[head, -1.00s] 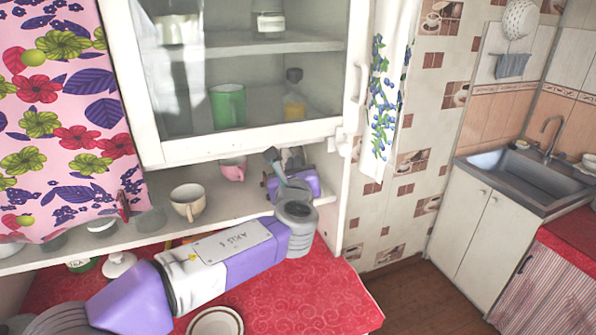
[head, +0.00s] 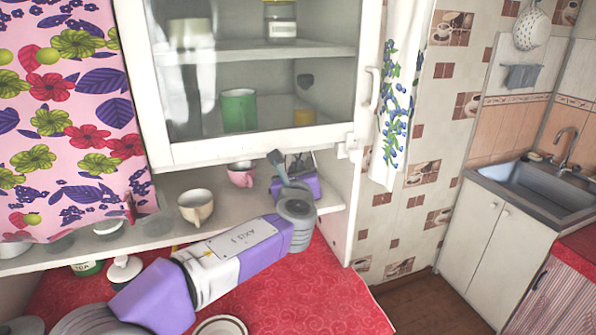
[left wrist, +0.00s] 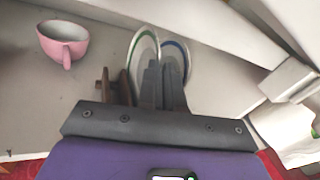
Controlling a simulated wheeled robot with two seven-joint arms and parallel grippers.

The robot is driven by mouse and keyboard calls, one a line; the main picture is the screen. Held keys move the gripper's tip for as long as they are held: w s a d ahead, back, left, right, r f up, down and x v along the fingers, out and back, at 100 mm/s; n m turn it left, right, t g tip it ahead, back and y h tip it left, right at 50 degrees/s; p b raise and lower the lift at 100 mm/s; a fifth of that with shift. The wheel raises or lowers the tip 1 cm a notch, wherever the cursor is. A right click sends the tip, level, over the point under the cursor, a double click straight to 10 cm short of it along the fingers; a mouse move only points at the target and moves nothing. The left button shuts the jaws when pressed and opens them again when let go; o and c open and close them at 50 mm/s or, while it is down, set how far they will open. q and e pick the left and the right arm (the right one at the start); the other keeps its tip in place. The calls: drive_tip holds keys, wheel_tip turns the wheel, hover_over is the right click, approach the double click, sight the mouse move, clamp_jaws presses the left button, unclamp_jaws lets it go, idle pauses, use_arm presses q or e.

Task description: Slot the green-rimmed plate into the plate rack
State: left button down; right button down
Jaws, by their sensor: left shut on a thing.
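The green-rimmed plate (left wrist: 144,46) stands on edge in the left wrist view, with its lower part hidden behind my fingers. My left gripper (left wrist: 162,72) is shut on it; the fingers are close together. The left gripper (head: 298,186) in the head view is on the shelf under the cabinet, its fingertips mostly hidden by my own wrist. Brown wooden bars of the plate rack (left wrist: 118,86) show just left of the fingers. I cannot tell whether the plate is seated between the bars. My right gripper is not in view.
A blue-rimmed plate (left wrist: 176,60) stands close to the right of the green-rimmed one. A pink cup (head: 241,174) and a cream cup (head: 196,207) stand left on the shelf. The cabinet (head: 255,150) hangs above. A white dish (head: 220,326) lies on the red counter (head: 325,300).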

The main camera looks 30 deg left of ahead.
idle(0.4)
use_arm(q)
drive_tip(key=c, duration=1.2)
unclamp_jaws()
drive_tip(key=v, duration=0.7)
drive_tip(key=shift+s+d, duration=0.1)
drive_tip(key=shift+s, duration=0.2)
